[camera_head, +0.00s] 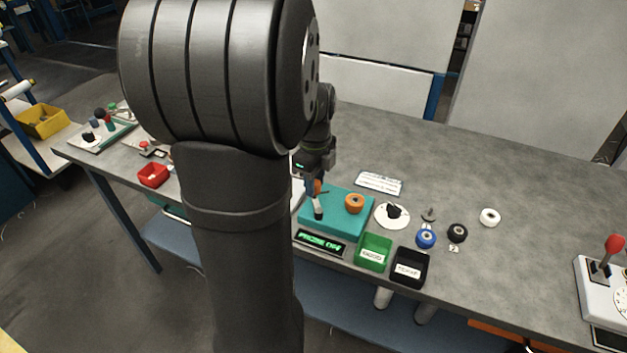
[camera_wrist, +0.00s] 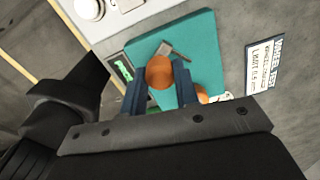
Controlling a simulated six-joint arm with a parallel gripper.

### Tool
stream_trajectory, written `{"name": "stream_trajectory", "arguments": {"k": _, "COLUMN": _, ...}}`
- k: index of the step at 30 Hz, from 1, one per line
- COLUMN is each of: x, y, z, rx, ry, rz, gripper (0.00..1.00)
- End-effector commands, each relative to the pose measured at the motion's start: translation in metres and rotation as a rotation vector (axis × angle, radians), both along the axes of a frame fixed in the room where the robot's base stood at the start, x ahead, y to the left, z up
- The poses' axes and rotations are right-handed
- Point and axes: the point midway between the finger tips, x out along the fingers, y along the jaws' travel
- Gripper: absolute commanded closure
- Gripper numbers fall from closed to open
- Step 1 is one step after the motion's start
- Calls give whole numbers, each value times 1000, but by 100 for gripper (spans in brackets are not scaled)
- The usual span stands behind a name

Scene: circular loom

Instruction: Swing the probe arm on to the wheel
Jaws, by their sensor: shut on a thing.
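The teal base (camera_head: 340,222) stands on the bench and carries an orange wheel (camera_head: 355,203) on its right part. The grey probe arm (camera_head: 318,210) is on the left part of the base, apart from the wheel. My gripper (camera_head: 315,188) is over this left part. In the wrist view, its blue fingers (camera_wrist: 160,88) stand on either side of an orange knob (camera_wrist: 160,70) and are shut on it. The probe arm (camera_wrist: 174,49) shows just beyond the knob, pointing away from the fingers. The wheel is mostly hidden there behind the right finger (camera_wrist: 203,95).
A lit display (camera_head: 320,242) in front of the base appears to read "PROBE OFF". Green (camera_head: 374,252) and black bins (camera_head: 409,268) stand to its right. A white disc with a black knob (camera_head: 393,214) and several spools lie right of the base.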

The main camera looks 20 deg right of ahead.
Motion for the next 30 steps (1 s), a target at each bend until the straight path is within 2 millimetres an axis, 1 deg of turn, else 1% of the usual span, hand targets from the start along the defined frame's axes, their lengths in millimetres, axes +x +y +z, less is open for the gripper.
{"name": "stream_trajectory", "arguments": {"k": 5, "x": -1, "y": -6, "z": 0, "rx": -2, "ry": 2, "rz": -107, "gripper": 100}}
{"name": "stream_trajectory", "arguments": {"k": 18, "x": -8, "y": -20, "z": 0, "rx": -2, "ry": 3, "rz": -453, "gripper": 100}}
{"name": "stream_trajectory", "arguments": {"k": 24, "x": -11, "y": -23, "z": 0, "rx": -2, "ry": 3, "rz": -566, "gripper": 100}}
{"name": "stream_trajectory", "arguments": {"k": 30, "x": -13, "y": -25, "z": 0, "rx": -2, "ry": 3, "rz": -632, "gripper": 100}}
